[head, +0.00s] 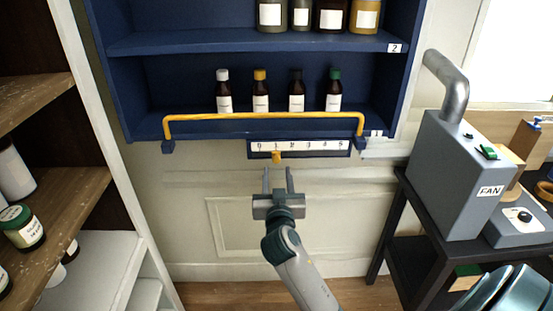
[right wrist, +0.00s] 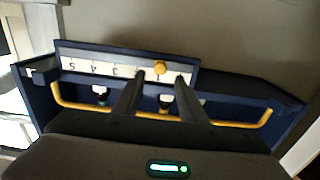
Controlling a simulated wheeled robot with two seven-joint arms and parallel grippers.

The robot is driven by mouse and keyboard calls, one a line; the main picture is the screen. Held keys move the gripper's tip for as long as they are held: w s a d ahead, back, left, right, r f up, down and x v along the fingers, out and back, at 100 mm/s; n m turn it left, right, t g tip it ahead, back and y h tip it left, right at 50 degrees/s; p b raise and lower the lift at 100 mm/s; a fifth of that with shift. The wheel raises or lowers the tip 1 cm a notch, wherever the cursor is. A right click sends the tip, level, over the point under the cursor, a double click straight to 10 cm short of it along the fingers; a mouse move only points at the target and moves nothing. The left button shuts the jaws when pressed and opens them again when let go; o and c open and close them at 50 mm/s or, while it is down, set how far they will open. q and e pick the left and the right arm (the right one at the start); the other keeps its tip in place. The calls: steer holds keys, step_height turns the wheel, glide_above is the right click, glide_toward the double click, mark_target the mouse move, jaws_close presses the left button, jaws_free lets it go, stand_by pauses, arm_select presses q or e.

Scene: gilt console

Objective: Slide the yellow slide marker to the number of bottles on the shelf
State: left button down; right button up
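The yellow slide marker (head: 277,156) sits at the lower edge of the number strip (head: 318,146), which runs from 0 to 5. The marker appears below the 1. In the right wrist view the marker (right wrist: 160,67) shows between my fingertips. My right gripper (head: 278,170) is open, its two fingers pointing up just below the marker; contact cannot be told. Several small dark bottles (head: 296,91) with white, yellow, black and green caps stand in a row on the lower shelf (head: 195,115), labelled 1. My left gripper is not in view.
A yellow rail (head: 262,116) crosses the shelf front above the strip. Larger jars (head: 332,14) stand on the upper shelf. A grey box labelled FAN (head: 462,175) is on a dark stand at right. Wooden shelves with jars (head: 22,228) are at left. The wall below the strip is clear.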

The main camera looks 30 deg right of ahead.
mark_target(276, 160)
steer(key=p+x, duration=0.1)
steer(key=x, duration=0.5)
steer(key=shift+p, duration=0.3)
steer(key=shift+c, duration=0.7)
jaws_close()
